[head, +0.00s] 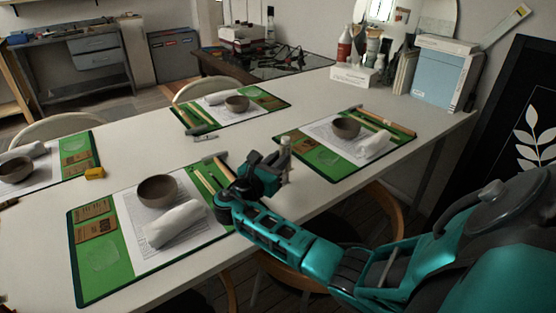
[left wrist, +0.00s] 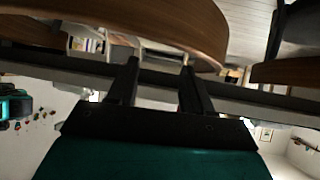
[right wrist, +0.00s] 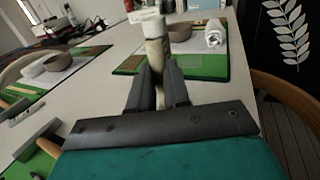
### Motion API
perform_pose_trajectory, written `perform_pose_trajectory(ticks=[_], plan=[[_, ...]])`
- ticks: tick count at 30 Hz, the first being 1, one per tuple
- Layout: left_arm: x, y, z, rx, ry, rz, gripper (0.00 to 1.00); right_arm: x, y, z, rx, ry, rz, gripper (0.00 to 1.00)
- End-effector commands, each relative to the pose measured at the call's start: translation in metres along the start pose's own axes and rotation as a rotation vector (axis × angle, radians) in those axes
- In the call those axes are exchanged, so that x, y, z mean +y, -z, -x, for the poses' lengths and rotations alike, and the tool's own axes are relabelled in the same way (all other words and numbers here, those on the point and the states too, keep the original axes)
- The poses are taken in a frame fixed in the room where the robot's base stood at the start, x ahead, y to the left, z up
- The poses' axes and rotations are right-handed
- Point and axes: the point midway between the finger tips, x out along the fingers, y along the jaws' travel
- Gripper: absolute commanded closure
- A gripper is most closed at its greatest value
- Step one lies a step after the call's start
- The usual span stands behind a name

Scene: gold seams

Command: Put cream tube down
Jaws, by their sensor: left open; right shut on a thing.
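My right gripper (head: 280,170) is shut on the cream tube (head: 285,150), a slim pale tube with a light cap. It holds the tube roughly upright near the table's front edge, between two green mats. In the right wrist view the tube (right wrist: 153,48) stands between the closed fingers (right wrist: 158,88), with its lower end hidden by them. I cannot tell whether the tube touches the table. My left gripper (left wrist: 160,85) is open and empty in the left wrist view, with a wooden chair part in front of it. It is not in the head view.
The white table (head: 235,150) carries several green mats with bowls, rolled cloths and tools. The near mat (head: 122,250) lies left of my right gripper, another mat (head: 325,157) just right. A yellow block (head: 95,173) lies at left. A wooden chair (head: 385,205) stands at the front edge.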

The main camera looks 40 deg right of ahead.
Motion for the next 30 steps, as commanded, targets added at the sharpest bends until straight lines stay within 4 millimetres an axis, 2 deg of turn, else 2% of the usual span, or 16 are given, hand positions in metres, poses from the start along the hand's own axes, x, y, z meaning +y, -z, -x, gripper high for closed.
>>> perform_pose_trajectory(ticks=[1,3,4,11,19,23,30], plan=[[0.000,-0.001,-0.001,-0.001,0.000,0.000,0.50,-0.001,0.006,0.001,0.010,-0.002,0.006,1.00],[0.000,-0.001,0.000,-0.002,0.000,0.000,0.50,-0.001,0.007,0.001,0.012,-0.002,0.006,1.00],[0.000,-0.001,0.000,-0.002,0.001,0.000,0.50,-0.001,0.008,0.001,0.013,-0.002,0.007,0.81],[-0.001,-0.001,0.000,-0.002,0.001,0.001,0.50,-0.001,0.006,0.001,0.010,-0.001,0.005,0.59],[-0.001,-0.001,0.000,-0.003,0.001,0.001,0.50,-0.001,0.003,0.000,0.008,-0.001,0.004,0.58],[-0.001,0.002,0.003,-0.002,0.002,0.000,0.50,0.000,-0.010,0.000,0.006,-0.001,0.001,0.58],[-0.002,0.003,0.006,-0.004,0.007,-0.001,0.50,0.000,-0.009,0.052,0.011,-0.004,0.003,0.58]])
